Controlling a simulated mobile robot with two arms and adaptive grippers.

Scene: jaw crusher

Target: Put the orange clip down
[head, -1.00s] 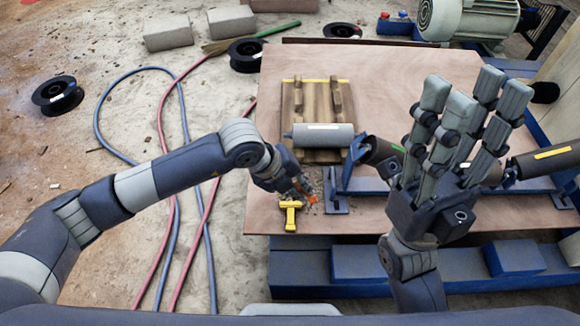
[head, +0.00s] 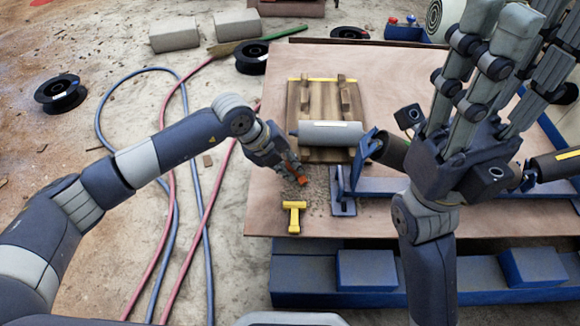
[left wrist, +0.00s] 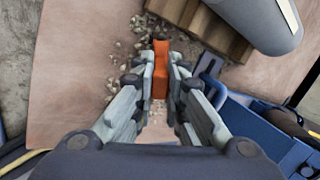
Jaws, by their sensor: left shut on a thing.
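The orange clip (head: 302,181) is a small block at the tip of my left gripper (head: 296,173), low over the wooden board (head: 265,195) near grey gravel. In the left wrist view the clip (left wrist: 160,68) is pinched upright between the two fingers of the left gripper (left wrist: 160,85). I cannot tell whether its lower end touches the board. My right gripper (head: 500,70) is raised over the right part of the board, large in the head view, with its fingers spread and nothing in them.
A yellow T-shaped piece (head: 294,216) lies near the board's front edge. A grey roller (head: 330,133) rests on a wooden pallet (head: 318,98). Blue metal frame parts (head: 343,204) stand right of the clip. Bare board lies left of the pallet. Hoses (head: 205,215) run along the floor.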

